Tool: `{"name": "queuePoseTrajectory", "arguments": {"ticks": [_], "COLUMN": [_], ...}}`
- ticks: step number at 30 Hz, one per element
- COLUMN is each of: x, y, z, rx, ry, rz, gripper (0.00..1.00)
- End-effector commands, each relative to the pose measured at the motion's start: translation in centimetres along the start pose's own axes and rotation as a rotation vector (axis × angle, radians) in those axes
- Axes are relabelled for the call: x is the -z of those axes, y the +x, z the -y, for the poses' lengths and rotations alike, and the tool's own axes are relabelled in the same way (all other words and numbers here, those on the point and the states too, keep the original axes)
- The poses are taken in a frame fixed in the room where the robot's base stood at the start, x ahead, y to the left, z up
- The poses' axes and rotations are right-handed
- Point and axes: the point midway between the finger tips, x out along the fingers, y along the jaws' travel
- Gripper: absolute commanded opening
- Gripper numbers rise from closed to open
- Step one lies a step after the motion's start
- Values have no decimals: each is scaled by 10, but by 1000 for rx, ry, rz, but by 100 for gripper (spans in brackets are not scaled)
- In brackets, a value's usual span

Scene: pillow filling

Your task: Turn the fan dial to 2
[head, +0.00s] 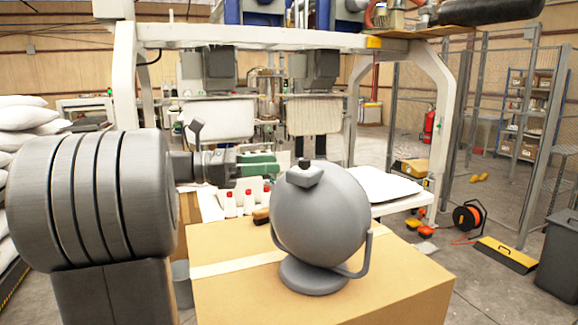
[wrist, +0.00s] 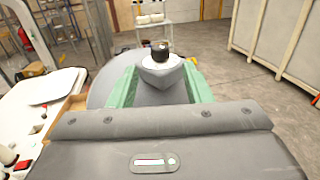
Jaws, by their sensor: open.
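The grey round fan (head: 322,220) stands on a cardboard box in the head view. A small grey housing sticks out of its upper part and carries a dark dial (head: 304,163). In the wrist view the dial (wrist: 160,51) is a black knob with a pale ring under it, just ahead of the fingertips. My gripper (wrist: 160,68) is open, its green fingers to either side of the grey housing. In the head view my gripper (head: 277,164) is left of the dial, at about its height. I cannot read any number on the dial.
The cardboard box (head: 400,295) under the fan has bare room around the base. A white table (head: 385,184) stands behind it, with red-capped white bottles (head: 230,204) near its left end. White sacks (head: 25,117) are stacked at the far left.

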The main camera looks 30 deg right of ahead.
Motion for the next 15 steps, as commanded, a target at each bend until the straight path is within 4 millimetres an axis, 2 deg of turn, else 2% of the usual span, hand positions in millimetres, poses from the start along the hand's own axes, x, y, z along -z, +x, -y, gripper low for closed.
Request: {"name": "queuePoseTrajectory", "arguments": {"ticks": [1,6,9,15], "x": [1,0,0,0], "y": [-11,-37,-47,-54], "z": [-1,-1,-1,0], "rx": [-5,-4,-2,0], "ry": [0,1,1,1], "rz": [0,0,0,0], "gripper": [45,45,45,45]}}
